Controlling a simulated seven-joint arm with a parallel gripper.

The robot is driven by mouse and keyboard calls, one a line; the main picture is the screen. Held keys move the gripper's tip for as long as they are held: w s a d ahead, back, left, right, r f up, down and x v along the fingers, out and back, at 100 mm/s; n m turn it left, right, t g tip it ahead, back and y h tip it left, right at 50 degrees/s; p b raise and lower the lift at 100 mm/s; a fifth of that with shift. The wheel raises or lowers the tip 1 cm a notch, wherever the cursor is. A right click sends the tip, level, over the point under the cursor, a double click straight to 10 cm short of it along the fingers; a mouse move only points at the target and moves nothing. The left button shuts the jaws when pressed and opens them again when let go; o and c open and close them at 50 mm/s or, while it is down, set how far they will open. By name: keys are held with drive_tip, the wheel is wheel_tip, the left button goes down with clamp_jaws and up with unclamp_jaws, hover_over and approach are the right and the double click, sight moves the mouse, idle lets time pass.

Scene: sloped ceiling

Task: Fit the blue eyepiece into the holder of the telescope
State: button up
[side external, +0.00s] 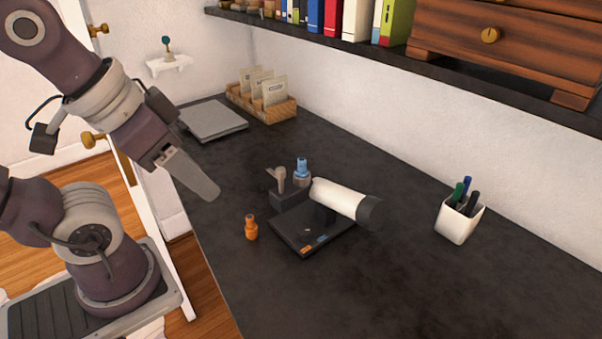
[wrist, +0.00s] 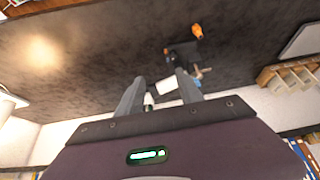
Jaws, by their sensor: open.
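The blue eyepiece (side external: 302,168) stands upright behind the rear end of the telescope; whether it rests on the desk or in a stand is hidden. It shows small in the wrist view (wrist: 203,73). The telescope (side external: 338,197) has a white tube with a black front end and sits over a flat black base (side external: 293,238). A small grey angled piece (side external: 279,179) stands at its rear by a black block (side external: 287,198); I cannot tell whether it is the holder. My gripper (side external: 206,187) is open and empty, above the desk, left of and apart from these things.
An orange eyepiece (side external: 251,228) stands on the dark desk (side external: 400,290) left of the base. A white pen cup (side external: 460,221) is at the right. A grey flat device (side external: 213,120) and a wooden card box (side external: 262,105) are at the back. A shelf (side external: 480,75) overhangs the rear.

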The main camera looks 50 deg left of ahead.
drive_tip(key=m+g, duration=0.6)
drive_tip(key=m, duration=1.4)
hover_over(302, 159)
wheel_tip(302, 159, down, 9)
drive_tip(key=shift+f, duration=0.2)
wheel_tip(302, 159, down, 6)
drive_tip(key=shift+f, duration=0.65)
clamp_jaws()
